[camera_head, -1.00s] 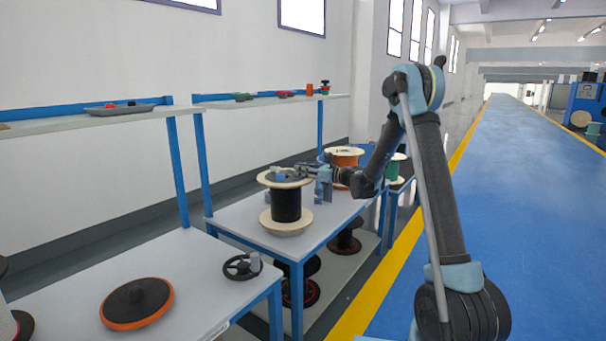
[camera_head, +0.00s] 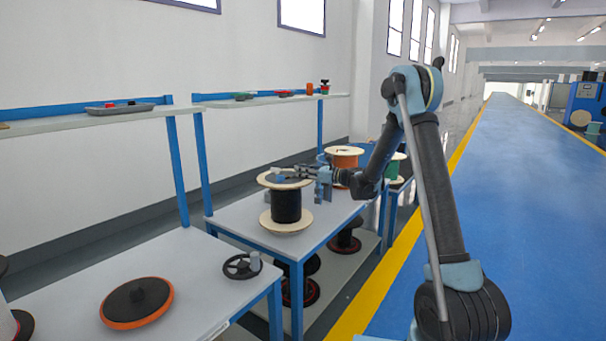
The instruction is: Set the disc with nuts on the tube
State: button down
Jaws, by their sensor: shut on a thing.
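My gripper (camera_head: 287,172) is over the top of a wooden spool wound with black cable (camera_head: 286,206), standing upright on the middle table. It is shut on a small dark piece at the spool's upper flange. This piece may be the disc with nuts, but its shape and any nuts are too small to tell. A small blue-grey part (camera_head: 268,176) shows at the left of the spool's top and may be the tube's end. I cannot tell whether the held piece is around it or beside it.
A black disc with an orange rim (camera_head: 120,318) and a black handwheel (camera_head: 240,266) lie on the near table (camera_head: 195,285). A spool of orange cable (camera_head: 344,160) stands behind the black one. Shelves with small parts (camera_head: 262,99) run along the wall. The blue floor at right is clear.

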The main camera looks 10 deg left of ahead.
jog(key=shift+f, duration=0.35)
jog(key=shift+r, duration=0.8)
jog(key=shift+f, duration=0.8)
dwell(1.4)
jog(key=c, duration=1.8)
grip_release()
jog(key=v, duration=1.1)
jog(key=shift+w, duration=0.1)
